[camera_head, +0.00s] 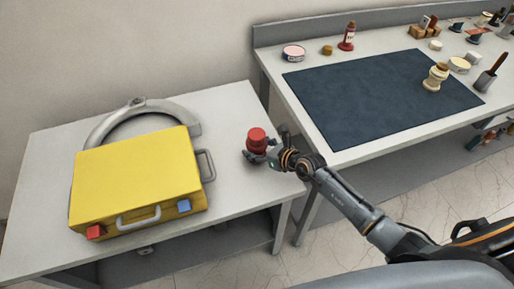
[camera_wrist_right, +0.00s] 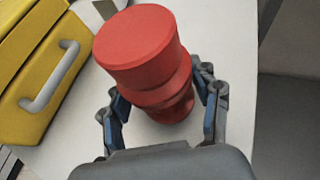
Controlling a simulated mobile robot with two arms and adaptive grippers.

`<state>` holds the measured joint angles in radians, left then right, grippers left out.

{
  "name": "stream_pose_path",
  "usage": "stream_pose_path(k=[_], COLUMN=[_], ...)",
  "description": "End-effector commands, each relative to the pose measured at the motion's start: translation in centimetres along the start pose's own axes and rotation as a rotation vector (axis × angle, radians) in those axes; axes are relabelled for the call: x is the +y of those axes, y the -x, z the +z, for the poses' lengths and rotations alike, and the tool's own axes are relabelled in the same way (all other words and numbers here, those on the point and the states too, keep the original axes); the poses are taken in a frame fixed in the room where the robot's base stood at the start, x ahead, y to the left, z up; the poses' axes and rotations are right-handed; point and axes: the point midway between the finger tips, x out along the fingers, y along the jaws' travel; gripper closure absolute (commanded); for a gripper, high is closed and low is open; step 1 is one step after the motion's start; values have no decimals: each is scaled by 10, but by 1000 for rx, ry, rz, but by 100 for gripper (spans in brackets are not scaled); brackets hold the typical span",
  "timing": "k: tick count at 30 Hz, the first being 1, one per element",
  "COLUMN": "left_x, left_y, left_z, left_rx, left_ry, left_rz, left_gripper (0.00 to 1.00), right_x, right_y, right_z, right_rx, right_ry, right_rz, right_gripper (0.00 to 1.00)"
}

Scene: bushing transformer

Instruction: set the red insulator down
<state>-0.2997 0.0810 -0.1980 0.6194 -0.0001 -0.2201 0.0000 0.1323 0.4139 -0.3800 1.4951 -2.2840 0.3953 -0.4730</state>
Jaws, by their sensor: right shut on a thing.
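The red insulator (camera_head: 257,138) is a ribbed red cylinder above the right part of the left white table (camera_head: 232,190). It also fills the middle of the right wrist view (camera_wrist_right: 145,60), its flat top towards the camera. My right gripper (camera_head: 258,155) is shut on the insulator, with one finger on each side of it. In the right wrist view the fingers (camera_wrist_right: 165,112) flank its lower part. Whether its base touches the table is hard to tell. My left gripper does not show.
A yellow case (camera_head: 135,178) stands left of the insulator, with a grey arched part (camera_head: 115,112) behind it. Bare tabletop surrounds the insulator. The right workbench (camera_head: 290,85) holds a dark mat (camera_head: 380,95), a cream insulator (camera_head: 435,77), a red bottle (camera_head: 347,38) and several small items.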

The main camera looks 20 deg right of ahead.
Motion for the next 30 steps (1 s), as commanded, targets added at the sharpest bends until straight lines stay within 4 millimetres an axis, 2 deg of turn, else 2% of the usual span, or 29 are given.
stream_pose_path(k=[13,14,17,26,30], left_x=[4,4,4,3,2], left_y=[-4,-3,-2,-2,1], left_z=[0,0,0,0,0], left_rx=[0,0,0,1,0], left_ry=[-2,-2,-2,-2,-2], left_rz=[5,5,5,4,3], left_gripper=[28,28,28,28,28], right_x=[-1,0,0,0,0], right_y=[-4,-4,-3,-3,3], right_z=[-6,-7,-6,-6,-4], right_rx=[-6,-3,-2,-2,-1], right_ry=[0,0,0,0,0], right_rz=[-1,-1,-1,0,0], right_gripper=[85,34,15,15,15])
